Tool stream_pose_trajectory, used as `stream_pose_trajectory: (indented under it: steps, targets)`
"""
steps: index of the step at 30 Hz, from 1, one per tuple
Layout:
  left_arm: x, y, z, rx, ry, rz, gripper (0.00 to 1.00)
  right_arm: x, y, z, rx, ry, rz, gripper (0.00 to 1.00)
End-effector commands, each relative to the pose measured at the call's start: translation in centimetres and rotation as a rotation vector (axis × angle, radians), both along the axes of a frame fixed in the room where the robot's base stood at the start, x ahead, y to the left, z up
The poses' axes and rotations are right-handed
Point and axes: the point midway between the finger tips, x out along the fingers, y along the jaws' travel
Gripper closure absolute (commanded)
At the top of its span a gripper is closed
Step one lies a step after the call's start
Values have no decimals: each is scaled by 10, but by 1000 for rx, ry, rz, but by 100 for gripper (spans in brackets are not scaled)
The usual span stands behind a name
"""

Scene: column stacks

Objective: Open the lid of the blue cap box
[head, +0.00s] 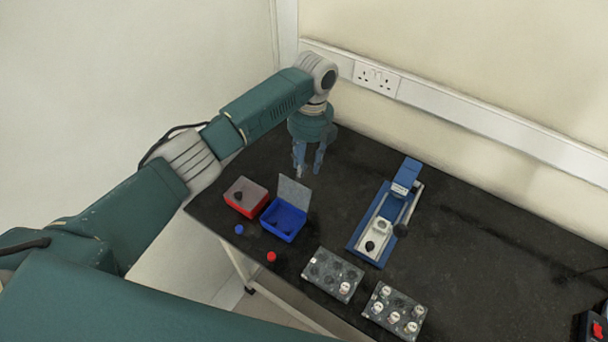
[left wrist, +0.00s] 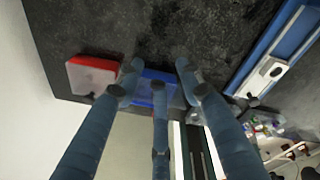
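The blue cap box (head: 283,222) stands near the left front edge of the black table, and the left wrist view shows part of its blue body (left wrist: 156,88). Its clear greyish lid (head: 294,192) stands raised at the box's back side, and the box's inside shows from above. My left gripper (head: 308,171) hangs just behind the raised lid, fingers pointing down and spread, with nothing between them. In the left wrist view its fingers (left wrist: 158,72) partly cover the blue box. Whether a finger touches the lid I cannot tell. My right gripper is in neither view.
A red box (head: 246,209) with its lid down stands left of the blue one. A blue cap (head: 239,229) and a red cap (head: 271,256) lie in front. Two vial racks (head: 325,262) (head: 384,325) and a blue device (head: 372,246) stand to the right. A wall is behind.

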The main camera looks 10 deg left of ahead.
Motion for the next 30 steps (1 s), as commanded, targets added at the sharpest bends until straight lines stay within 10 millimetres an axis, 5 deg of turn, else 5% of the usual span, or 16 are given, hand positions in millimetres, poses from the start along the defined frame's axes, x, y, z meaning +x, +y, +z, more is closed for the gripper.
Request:
stream_pose_trajectory:
  steps: [6, 12, 30]
  targets:
    - [4, -4, 49, -3, -2, -2, 63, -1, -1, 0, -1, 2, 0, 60]
    - [5, -5, 74, -1, 1, -1, 63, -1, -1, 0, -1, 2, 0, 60]
    - [5, -6, 81, -1, 2, -3, 63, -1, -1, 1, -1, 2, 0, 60]
